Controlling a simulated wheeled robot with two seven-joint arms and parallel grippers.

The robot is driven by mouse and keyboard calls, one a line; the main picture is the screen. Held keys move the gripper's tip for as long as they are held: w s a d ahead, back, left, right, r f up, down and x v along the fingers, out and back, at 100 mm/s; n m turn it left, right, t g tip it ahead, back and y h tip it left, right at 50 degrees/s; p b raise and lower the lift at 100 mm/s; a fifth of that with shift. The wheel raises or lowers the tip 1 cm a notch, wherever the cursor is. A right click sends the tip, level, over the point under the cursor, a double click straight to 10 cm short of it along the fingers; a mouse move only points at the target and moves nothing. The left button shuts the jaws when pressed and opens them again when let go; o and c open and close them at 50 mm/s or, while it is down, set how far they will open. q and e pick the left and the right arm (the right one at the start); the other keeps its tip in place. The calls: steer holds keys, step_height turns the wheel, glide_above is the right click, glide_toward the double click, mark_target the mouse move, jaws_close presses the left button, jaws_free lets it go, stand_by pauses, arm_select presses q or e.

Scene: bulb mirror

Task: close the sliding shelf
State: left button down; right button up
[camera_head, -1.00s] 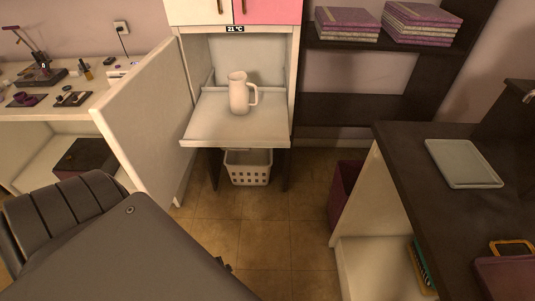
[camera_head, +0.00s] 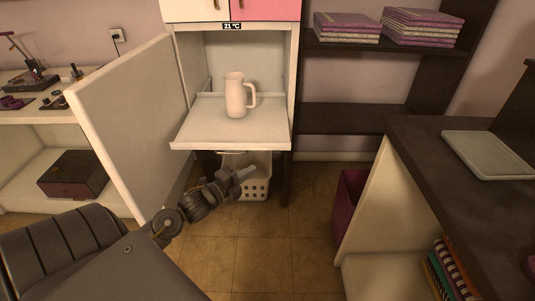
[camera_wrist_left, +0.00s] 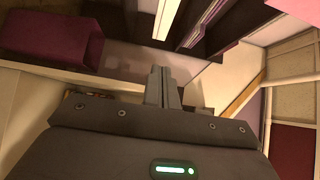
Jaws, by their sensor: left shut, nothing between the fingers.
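The sliding shelf (camera_head: 205,137) is a white board pulled out from the open white cabinet (camera_head: 296,75). A pale pitcher (camera_head: 235,96) with a handle stands upright on it. My left gripper (camera_head: 248,172) is shut and empty, just below the shelf's front edge and in front of the white basket (camera_head: 258,188). I cannot tell whether it touches the basket. In the left wrist view the shut fingers of my left gripper (camera_wrist_left: 163,84) point away from the camera with nothing between them. My right gripper is not in view.
The cabinet's white door (camera_head: 135,120) stands wide open on the left, close to my left arm. A dark counter with a grey tray (camera_head: 490,153) is on the right. A maroon bin (camera_head: 347,207) stands beside it. The tiled floor (camera_head: 265,255) in the middle is clear.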

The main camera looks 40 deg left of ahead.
arm_select(q)
glide_toward(276, 147)
steer(key=w+d, duration=0.3)
steer(key=shift+w+a+r, duration=0.1)
steer(key=shift+w+a, duration=0.4)
steer(key=shift+w, duration=0.2)
steer(key=shift+w+a, duration=0.55)
steer(key=shift+w, duration=0.15)
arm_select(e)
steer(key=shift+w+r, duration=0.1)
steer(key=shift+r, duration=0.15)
